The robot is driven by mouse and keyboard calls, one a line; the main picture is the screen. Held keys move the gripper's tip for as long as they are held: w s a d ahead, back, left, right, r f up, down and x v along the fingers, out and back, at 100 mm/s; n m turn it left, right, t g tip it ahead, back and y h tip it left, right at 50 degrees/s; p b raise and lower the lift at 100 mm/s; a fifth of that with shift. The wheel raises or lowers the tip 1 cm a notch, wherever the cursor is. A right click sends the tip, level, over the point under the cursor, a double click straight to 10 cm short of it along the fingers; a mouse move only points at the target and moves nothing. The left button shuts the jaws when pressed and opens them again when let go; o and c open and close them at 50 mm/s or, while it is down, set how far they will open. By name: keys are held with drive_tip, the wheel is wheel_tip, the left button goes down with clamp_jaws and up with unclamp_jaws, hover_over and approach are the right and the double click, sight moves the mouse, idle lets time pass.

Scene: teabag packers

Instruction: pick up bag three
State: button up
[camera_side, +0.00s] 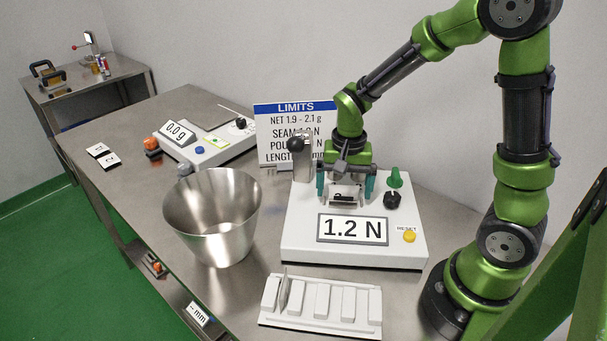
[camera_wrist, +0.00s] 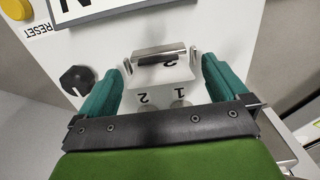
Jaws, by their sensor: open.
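My gripper (camera_side: 345,187) is over the white force tester (camera_side: 300,250), whose display reads 1.2 N. Its teal fingers are apart, one on each side of the tester's small clamp; the wrist view shows my gripper (camera_wrist: 158,78) around the metal clamp bar (camera_wrist: 160,52) and a white numbered part. I cannot tell whether a bag is between the fingers. A thin upright bag-like piece (camera_side: 284,291) stands toward the left of the white slotted rack (camera_side: 320,323).
A steel bucket (camera_side: 222,243) stands left of the tester. A LIMITS sign (camera_side: 278,150) and a scale (camera_side: 215,150) stand behind. Two numbered cards lie far left.

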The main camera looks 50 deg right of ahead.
sight(345, 186)
drive_tip(key=c, duration=1.1)
drive_tip(key=shift+o, duration=0.2)
wheel_tip(345, 186, up, 10)
drive_tip(key=shift+f, duration=0.15)
drive_tip(key=w+a+r+n, duration=0.3)
drive_tip(key=w+r+n, duration=0.3)
drive_tip(key=r+n, duration=0.4)
drive_tip(key=shift+w+a+r+n, duration=0.25)
drive_tip(key=shift+a+r+n, duration=0.05)
drive_tip(key=shift+n, duration=0.2)
